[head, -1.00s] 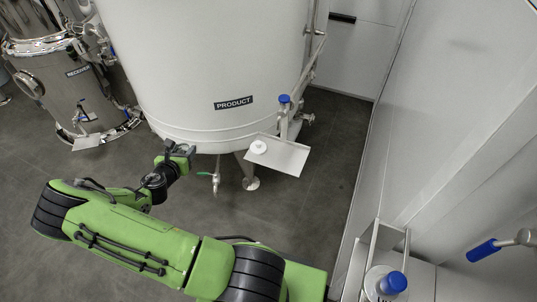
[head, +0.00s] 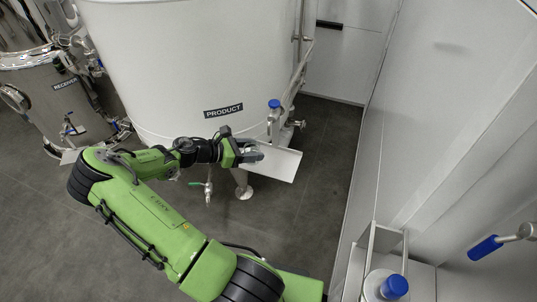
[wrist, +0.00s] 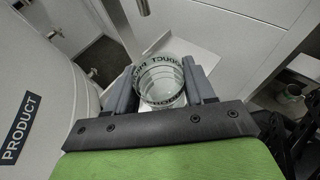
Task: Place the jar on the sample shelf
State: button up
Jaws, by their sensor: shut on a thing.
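The jar (wrist: 162,82) is clear glass with dark lettering round it. In the wrist view it stands between my two fingers, seen from above into its open mouth. My gripper (head: 251,153) is shut on it, at the white tray (head: 283,167) fixed low on the front of the PRODUCT tank. The tray also shows behind the jar in the wrist view (wrist: 203,58). In the head view my fingers mostly hide the jar. I cannot tell whether the jar still touches the tray. No surface is labelled as the sample shelf.
The PRODUCT tank (head: 200,70) stands close behind my gripper, with a blue-topped valve (head: 274,104) above the tray. A white ledge with a blue-capped fitting (head: 394,287) is at lower right, beside a blue-handled lever (head: 485,248). Clear floor (head: 318,200) lies between.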

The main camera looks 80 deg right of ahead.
jog(key=s+d, duration=0.3)
jog(key=s, duration=0.1)
jog(key=shift+s+d+b, duration=0.25)
jog(key=shift+d+b, duration=0.1)
notch_tip(320, 180, down, 4)
jog(key=shift+r+b, duration=0.15)
jog(key=shift+b, duration=0.6)
jog(key=shift+r, duration=0.1)
jog(key=o, duration=1.2)
